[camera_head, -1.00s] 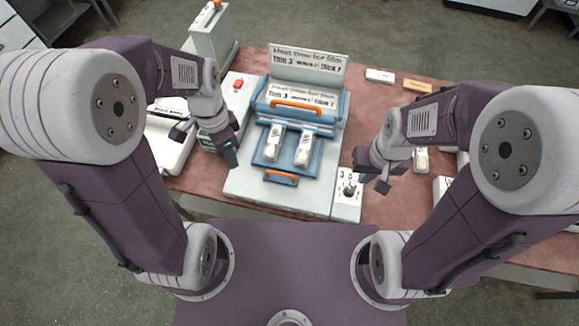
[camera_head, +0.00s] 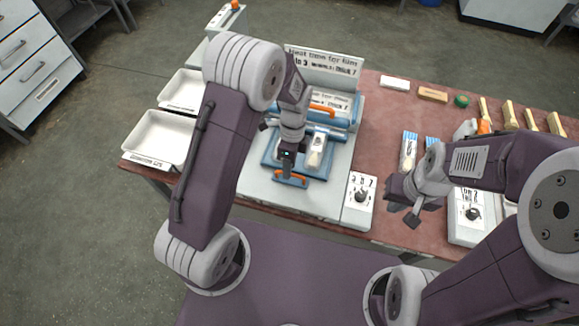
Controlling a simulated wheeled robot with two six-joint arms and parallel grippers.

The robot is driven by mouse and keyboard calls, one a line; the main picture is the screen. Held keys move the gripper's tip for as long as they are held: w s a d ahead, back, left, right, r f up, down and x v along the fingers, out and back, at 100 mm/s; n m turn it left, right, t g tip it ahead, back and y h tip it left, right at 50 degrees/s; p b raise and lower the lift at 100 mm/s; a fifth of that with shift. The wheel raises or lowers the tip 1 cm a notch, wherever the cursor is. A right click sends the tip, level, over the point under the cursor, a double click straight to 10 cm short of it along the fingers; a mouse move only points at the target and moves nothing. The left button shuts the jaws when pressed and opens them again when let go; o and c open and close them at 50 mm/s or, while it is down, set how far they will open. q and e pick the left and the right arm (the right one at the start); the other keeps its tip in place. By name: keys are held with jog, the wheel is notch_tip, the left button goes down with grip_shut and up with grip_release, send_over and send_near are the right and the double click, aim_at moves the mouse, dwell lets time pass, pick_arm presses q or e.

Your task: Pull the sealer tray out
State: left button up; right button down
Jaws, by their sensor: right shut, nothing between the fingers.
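The blue sealer tray (camera_head: 268,156) sits at the front of the sealer (camera_head: 346,119), with an orange handle (camera_head: 292,181) on its front edge. A white spoon package (camera_head: 316,151) lies in its right part; my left gripper hides most of the left part. My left gripper (camera_head: 287,176) points down at the tray's front, right by the handle. I cannot tell whether it touches the handle or how far its fingers are apart. My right gripper (camera_head: 405,214) is shut and empty, to the right of the sealer's dial box (camera_head: 359,200).
Two white bins (camera_head: 160,137) stand left of the sealer. A second dial box (camera_head: 466,232), blue-striped packets (camera_head: 409,144) and several wooden pieces (camera_head: 507,113) lie on the right. The sealer's white base (camera_head: 315,201) is bare in front of the tray.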

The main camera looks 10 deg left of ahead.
pick_arm(q)
jog(key=shift+s+a+f, duration=0.1)
jog(key=shift+f, duration=0.35)
grip_shut()
dwell(1.1)
